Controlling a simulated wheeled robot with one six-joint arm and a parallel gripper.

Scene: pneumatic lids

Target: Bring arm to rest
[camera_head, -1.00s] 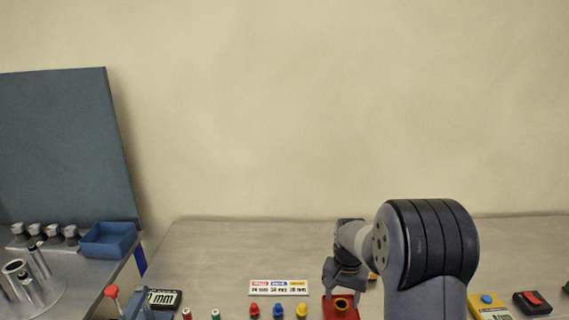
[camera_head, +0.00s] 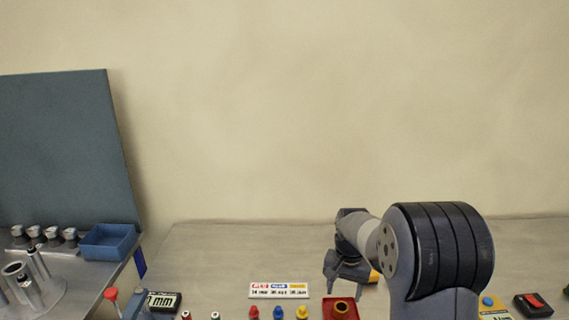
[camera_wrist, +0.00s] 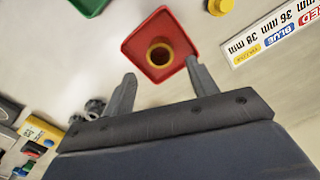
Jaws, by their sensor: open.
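My gripper (camera_head: 346,277) is open and empty in the head view, over the right part of the table. A red square tray (camera_head: 341,309) holding a yellow-brown ring (camera_head: 342,305) lies on the table just in front of the gripper.
Red, blue and yellow lids (camera_head: 278,312) stand in a row near a label card (camera_head: 279,290). A black device with a red switch (camera_head: 533,304) lies at right. The table's back is clear.

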